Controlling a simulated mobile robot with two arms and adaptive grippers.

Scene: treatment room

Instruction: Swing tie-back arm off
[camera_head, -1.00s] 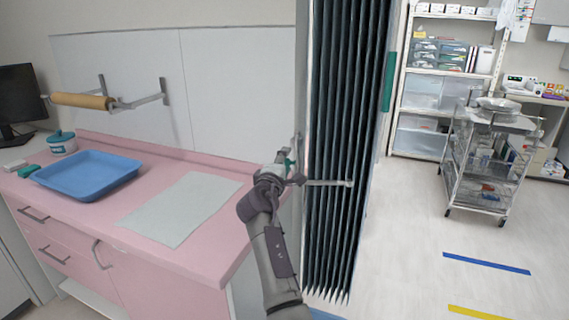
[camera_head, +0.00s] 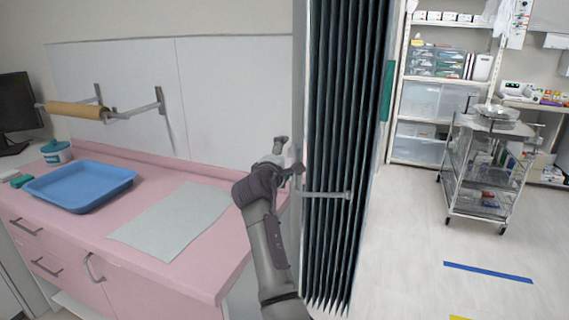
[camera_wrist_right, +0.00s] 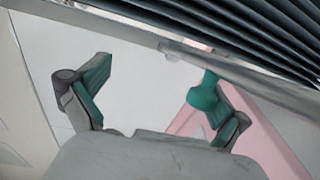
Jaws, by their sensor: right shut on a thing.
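The pleated dark curtain (camera_head: 345,110) hangs bunched beside the end of the pink counter. The tie-back arm (camera_head: 325,194), a thin grey bar, lies level across the bunched curtain, with a small stub at its right end. My right gripper (camera_head: 288,163) is at the bar's left end, by the curtain's left edge, and is shut on it; the grasp is mostly hidden. In the right wrist view my right gripper (camera_wrist_right: 150,98) has finger parts on both sides, with a rounded teal piece (camera_wrist_right: 203,93) by the right one. My left gripper is out of view.
The pink counter (camera_head: 215,255) carries a blue tray (camera_head: 82,184) and a grey mat (camera_head: 170,220). A paper-roll holder (camera_head: 75,109) is on the wall behind. Right of the curtain, the floor is open up to a wire trolley (camera_head: 490,170).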

